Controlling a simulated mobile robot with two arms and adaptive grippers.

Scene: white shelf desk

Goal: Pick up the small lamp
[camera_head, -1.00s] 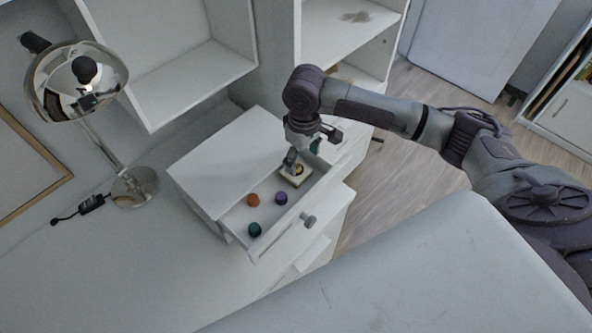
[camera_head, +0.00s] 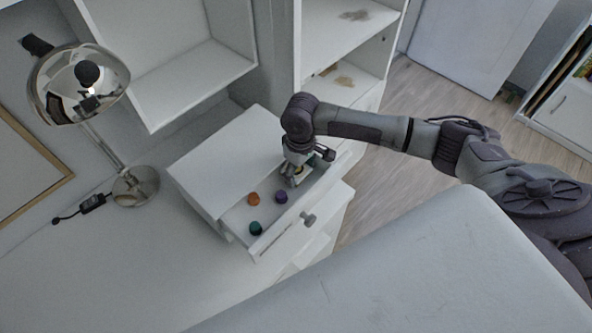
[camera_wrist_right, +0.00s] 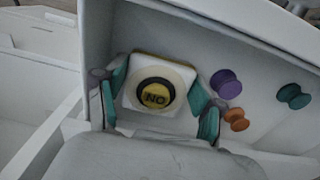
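A small square white block (camera_wrist_right: 177,77) with a black ring and a yellow disc marked "NO" lies in the open drawer (camera_head: 283,238); it may be the small lamp. In the head view my right gripper (camera_head: 291,182) reaches down into the drawer and mostly hides this block. In the right wrist view the teal fingers of my right gripper (camera_wrist_right: 160,108) are spread, one on each side of the block. I cannot tell whether either finger touches it. A larger chrome desk lamp (camera_head: 78,85) stands at the left, away from the gripper. My left gripper is not in view.
Orange (camera_head: 253,198), purple (camera_head: 281,197) and dark green (camera_head: 256,228) spools lie in the drawer beside the block. The drawer's front wall (camera_head: 325,204) is close to the gripper. The white desk (camera_head: 130,265) is clear at front left.

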